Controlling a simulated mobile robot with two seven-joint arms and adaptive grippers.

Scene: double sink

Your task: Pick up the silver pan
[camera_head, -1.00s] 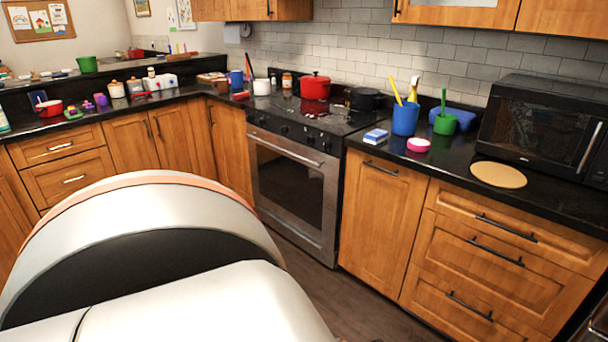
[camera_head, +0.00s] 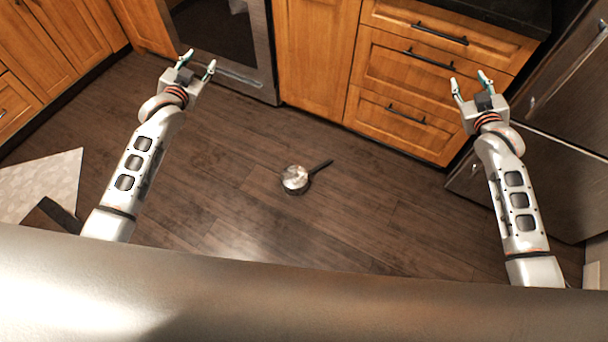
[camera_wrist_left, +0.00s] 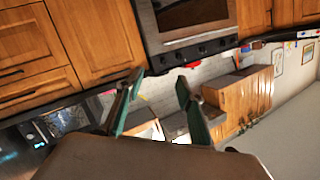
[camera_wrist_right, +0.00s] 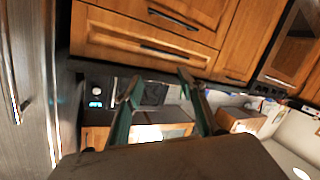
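The silver pan (camera_head: 295,179) lies on the dark wood floor in the middle of the head view. Its black handle (camera_head: 321,167) points up and to the right. My left gripper (camera_head: 198,60) is open and empty, up and to the left of the pan, in front of the oven. Its spread fingers also show in the left wrist view (camera_wrist_left: 158,92). My right gripper (camera_head: 471,84) is open and empty, up and to the right of the pan, near the drawers. Its spread fingers also show in the right wrist view (camera_wrist_right: 160,92). Neither gripper touches the pan.
The oven (camera_head: 222,45) and wooden drawers (camera_head: 415,80) line the far side. A dark metallic appliance (camera_head: 545,150) stands at the right. A light mat (camera_head: 40,185) lies on the floor at the left. The floor around the pan is clear.

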